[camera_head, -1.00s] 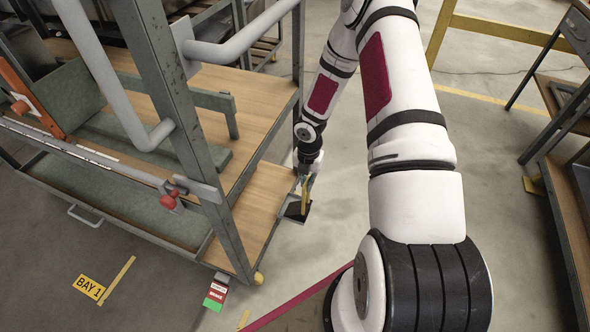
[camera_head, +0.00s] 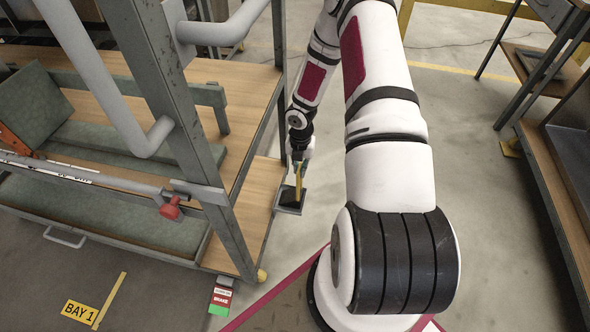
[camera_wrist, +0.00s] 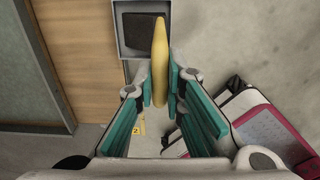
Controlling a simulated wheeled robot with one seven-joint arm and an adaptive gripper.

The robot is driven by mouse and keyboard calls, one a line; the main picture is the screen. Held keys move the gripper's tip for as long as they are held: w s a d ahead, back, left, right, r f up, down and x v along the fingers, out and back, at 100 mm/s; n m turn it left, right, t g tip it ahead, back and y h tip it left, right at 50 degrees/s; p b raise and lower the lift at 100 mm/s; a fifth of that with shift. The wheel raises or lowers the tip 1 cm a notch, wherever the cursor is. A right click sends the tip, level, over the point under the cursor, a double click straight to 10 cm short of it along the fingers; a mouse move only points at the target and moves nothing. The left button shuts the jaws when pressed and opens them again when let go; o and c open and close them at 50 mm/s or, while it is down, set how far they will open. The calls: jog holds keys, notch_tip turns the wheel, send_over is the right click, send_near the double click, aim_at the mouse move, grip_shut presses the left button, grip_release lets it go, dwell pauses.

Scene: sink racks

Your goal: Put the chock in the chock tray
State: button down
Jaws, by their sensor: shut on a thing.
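The chock (camera_wrist: 160,66) is yellow and narrow as seen here. My gripper (camera_head: 300,163) is shut on it, with teal finger pads on both sides in the wrist view. The chock (camera_head: 299,181) points down from the fingers in the head view. The chock tray (camera_head: 279,208) is a small grey-rimmed square tray with a dark inside, at the cart's right side. In the wrist view the tray (camera_wrist: 119,30) lies beyond the chock's tip, which overlaps its right part. I cannot tell whether the chock touches the tray.
The cart's wooden lower shelf (camera_head: 258,205) and grey post (camera_head: 190,130) stand left of the gripper. A red knob (camera_head: 170,208) sits on the cart's rail. Another wooden-shelved rack (camera_head: 555,200) stands at the right.

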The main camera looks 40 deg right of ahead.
jog(key=c, duration=1.7)
grip_release()
jog(key=shift+f, duration=0.1)
notch_tip(320, 180, up, 12)
jog(key=p, duration=0.4)
